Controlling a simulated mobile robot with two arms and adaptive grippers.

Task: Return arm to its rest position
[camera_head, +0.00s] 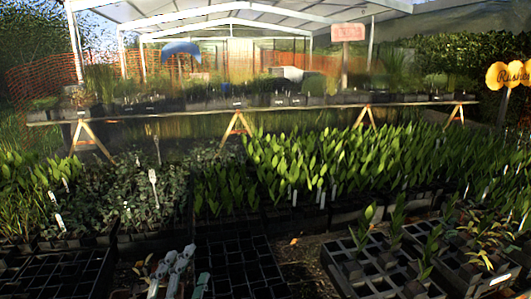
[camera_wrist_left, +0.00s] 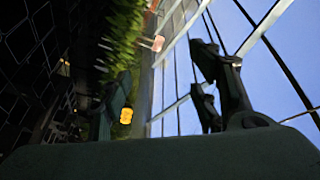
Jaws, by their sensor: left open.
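My left gripper (camera_wrist_left: 160,85) shows in the left wrist view as two dark fingers set wide apart. It is open, with nothing held between the fingers. That view is turned on its side, with plants and dark trays on the left and the pale roof frame on the right. My right gripper is not in view.
Dark cell trays (camera_head: 240,265) fill the near middle, and a grey tray with a few plants (camera_head: 345,263) stands at the right. Dense rows of potted plants (camera_head: 320,165) lie beyond. A long bench (camera_head: 200,114) crosses the back, with a pink sign (camera_head: 348,32) above it.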

